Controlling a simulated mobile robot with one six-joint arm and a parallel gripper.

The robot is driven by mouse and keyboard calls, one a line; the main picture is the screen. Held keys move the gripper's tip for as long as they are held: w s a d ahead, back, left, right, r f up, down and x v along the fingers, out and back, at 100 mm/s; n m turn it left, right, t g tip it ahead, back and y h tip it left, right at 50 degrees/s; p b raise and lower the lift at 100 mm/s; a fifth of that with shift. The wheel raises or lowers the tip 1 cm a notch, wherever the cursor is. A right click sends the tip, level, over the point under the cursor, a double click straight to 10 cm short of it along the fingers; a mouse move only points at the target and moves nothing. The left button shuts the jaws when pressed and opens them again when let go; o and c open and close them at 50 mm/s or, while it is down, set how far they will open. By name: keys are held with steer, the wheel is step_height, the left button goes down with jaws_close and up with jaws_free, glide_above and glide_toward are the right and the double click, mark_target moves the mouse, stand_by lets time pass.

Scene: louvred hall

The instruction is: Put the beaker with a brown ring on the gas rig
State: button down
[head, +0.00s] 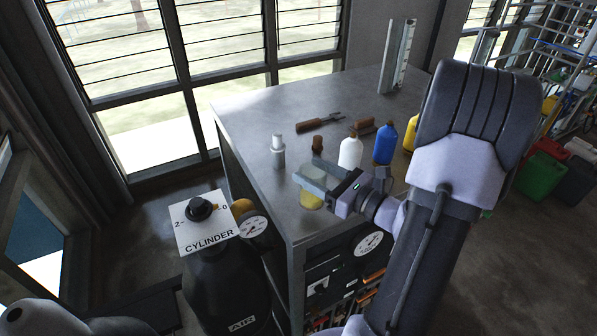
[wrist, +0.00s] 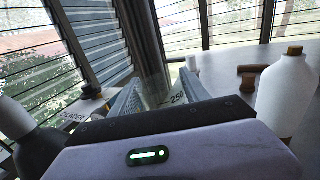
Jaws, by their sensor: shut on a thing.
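My gripper (head: 318,181) is shut on a clear beaker (wrist: 156,92) above the near left corner of the grey bench. In the wrist view the beaker stands between the fingers and shows a "250" mark; I cannot make out a brown ring. A yellowish patch shows just below the gripper in the head view; I cannot tell whether it is in the beaker. The likely gas rig is a dark cylinder marked AIR (head: 226,285), left of the bench, with a white plate marked CYLINDER (head: 206,224), a black knob and a round gauge (head: 252,227).
The bench's far left is clear. Louvred windows stand behind.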

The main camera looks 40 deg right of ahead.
mark_target(306, 166)
steer(key=w, duration=0.4)
steer(key=shift+w+d+f+p, duration=0.1)
steer(key=shift+w+d+p, duration=0.05)
steer(key=shift+p, duration=0.2)
steer(key=f, duration=0.3)
steer(key=shift+w+d+f, duration=0.15)
steer(key=shift+w+f, duration=0.15)
steer(key=shift+f, duration=0.2)
steer(key=c, duration=0.5)
jaws_free()
